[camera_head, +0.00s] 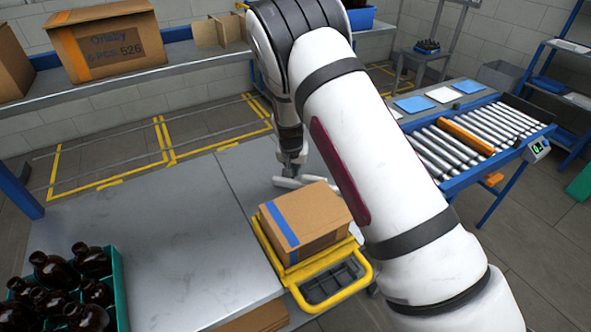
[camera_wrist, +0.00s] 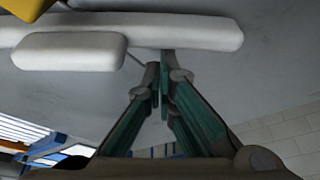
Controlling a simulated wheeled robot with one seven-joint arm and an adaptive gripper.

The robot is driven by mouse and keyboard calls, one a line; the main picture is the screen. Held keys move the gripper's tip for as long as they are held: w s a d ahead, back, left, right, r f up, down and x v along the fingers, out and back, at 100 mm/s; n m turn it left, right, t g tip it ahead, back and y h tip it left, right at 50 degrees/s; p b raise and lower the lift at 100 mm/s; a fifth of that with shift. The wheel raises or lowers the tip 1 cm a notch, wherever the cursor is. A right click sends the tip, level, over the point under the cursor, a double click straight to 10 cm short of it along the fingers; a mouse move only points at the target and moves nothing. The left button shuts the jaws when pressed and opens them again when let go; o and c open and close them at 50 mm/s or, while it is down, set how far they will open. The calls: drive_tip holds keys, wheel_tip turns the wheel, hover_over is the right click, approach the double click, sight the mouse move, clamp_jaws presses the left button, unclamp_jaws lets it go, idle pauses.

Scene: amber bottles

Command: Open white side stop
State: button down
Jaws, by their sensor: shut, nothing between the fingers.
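The white side stop (camera_head: 287,183) lies on the grey metal table, behind the cardboard box. In the wrist view it shows as a long rounded white bar (camera_wrist: 190,32) with a shorter white block (camera_wrist: 70,52) alongside it. My gripper (camera_head: 292,168) points down at the stop, with its fingers shut and empty. In the wrist view the fingertips (camera_wrist: 160,72) are right beside the long bar's edge, to the right of the short block. I cannot tell whether they touch it.
A cardboard box (camera_head: 305,215) with blue tape sits in a yellow-framed carrier (camera_head: 335,262) close to the stop. A green crate (camera_head: 122,290) of amber bottles stands front left. A roller conveyor (camera_head: 470,140) is at right. The table's middle left is clear.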

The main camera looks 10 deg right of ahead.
sight(291, 183)
drive_tip(key=shift+s, duration=0.1)
drive_tip(key=shift+s+a+n+y, duration=0.45)
drive_tip(key=shift+s+n, duration=0.25)
drive_tip(key=shift+n, duration=0.6)
drive_tip(key=s+n, duration=0.1)
drive_tip(key=n, duration=0.1)
drive_tip(key=s+a+n+y+p, duration=0.1)
drive_tip(key=shift+s+n, duration=0.25)
drive_tip(key=shift+n, duration=0.15)
drive_tip(key=shift+s+a, duration=0.1)
drive_tip(key=shift+s, duration=0.6)
drive_tip(key=shift+a, duration=0.1)
